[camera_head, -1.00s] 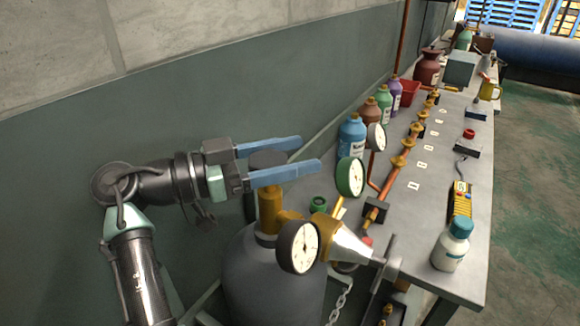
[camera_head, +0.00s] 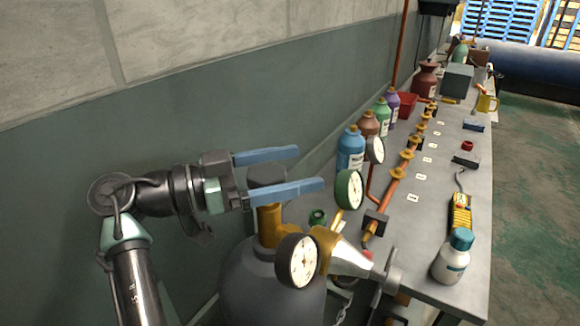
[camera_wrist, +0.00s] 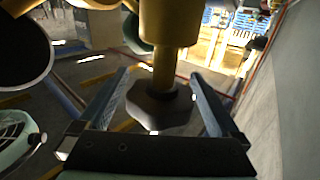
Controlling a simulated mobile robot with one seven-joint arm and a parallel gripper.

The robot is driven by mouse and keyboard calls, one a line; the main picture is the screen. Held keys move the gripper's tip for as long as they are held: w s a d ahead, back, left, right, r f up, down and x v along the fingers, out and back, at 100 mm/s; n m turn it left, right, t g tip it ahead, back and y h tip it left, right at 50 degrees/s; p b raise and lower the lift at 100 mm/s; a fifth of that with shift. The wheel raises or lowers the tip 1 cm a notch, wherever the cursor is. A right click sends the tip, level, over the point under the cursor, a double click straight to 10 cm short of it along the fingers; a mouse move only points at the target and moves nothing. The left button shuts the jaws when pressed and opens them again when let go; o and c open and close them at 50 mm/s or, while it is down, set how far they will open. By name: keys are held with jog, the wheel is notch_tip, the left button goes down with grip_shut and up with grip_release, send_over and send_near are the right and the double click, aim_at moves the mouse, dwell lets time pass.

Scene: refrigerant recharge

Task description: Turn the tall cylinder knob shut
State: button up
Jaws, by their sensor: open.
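The tall grey cylinder (camera_head: 262,285) stands at the bottom middle of the head view, with a brass valve neck (camera_head: 270,222) on top. Its dark knob (camera_head: 267,174) sits on the neck. My gripper (camera_head: 308,169) is open, with one blue finger on the far side of the knob and one on the near side. The near finger hides part of the knob's lower edge. In the wrist view, the faceted dark knob (camera_wrist: 160,108) lies between my two spread fingers, with a gap visible on each side.
A black-rimmed gauge (camera_head: 297,261) and a green gauge (camera_head: 349,190) stand close to the right of the valve. The workbench (camera_head: 440,210) carries bottles, a copper pipe with brass valves, and a white bottle (camera_head: 452,257). A wall rises behind my arm.

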notch_tip(320, 180, up, 10)
jog(key=shift+b, duration=0.4)
